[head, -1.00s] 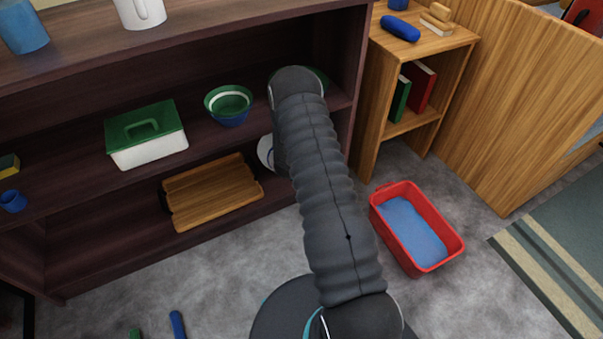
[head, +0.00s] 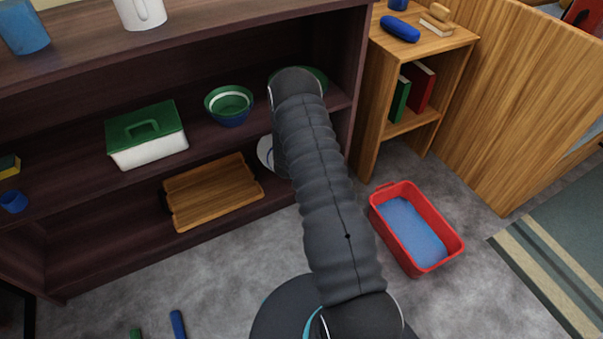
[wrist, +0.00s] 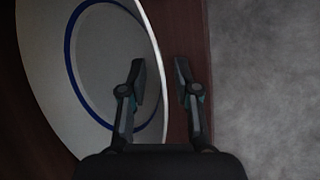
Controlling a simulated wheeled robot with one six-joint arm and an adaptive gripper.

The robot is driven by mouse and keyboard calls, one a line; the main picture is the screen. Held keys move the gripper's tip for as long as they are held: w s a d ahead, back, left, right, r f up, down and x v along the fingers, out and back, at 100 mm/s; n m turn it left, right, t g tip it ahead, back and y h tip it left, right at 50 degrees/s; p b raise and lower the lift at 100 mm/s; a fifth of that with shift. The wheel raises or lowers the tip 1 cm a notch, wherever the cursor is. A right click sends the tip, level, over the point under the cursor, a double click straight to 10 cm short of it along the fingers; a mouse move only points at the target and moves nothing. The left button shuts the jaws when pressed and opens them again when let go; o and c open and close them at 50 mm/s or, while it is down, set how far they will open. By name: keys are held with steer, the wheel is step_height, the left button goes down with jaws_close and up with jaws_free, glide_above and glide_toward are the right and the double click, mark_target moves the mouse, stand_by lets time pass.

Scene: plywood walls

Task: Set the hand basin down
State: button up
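The hand basin is white with a blue ring inside, and in the wrist view (wrist: 45,55) it fills the left side. In the head view its left part (head: 265,151) shows at the bottom shelf, the rest hidden behind my arm. My gripper (wrist: 160,76) is open at the basin's right rim. One finger is over the inside of the basin and the other is outside the rim, with gaps visible on both sides. The fingers are hidden in the head view.
A wooden tray (head: 213,192) lies left of the basin on the bottom shelf. Above are a green-lidded box (head: 147,135), a bowl (head: 229,104) and a partly hidden green item (head: 317,78). A red tub (head: 454,246) with a blue inside stands on the floor at right.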

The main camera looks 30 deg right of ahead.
steer(key=v, duration=1.2)
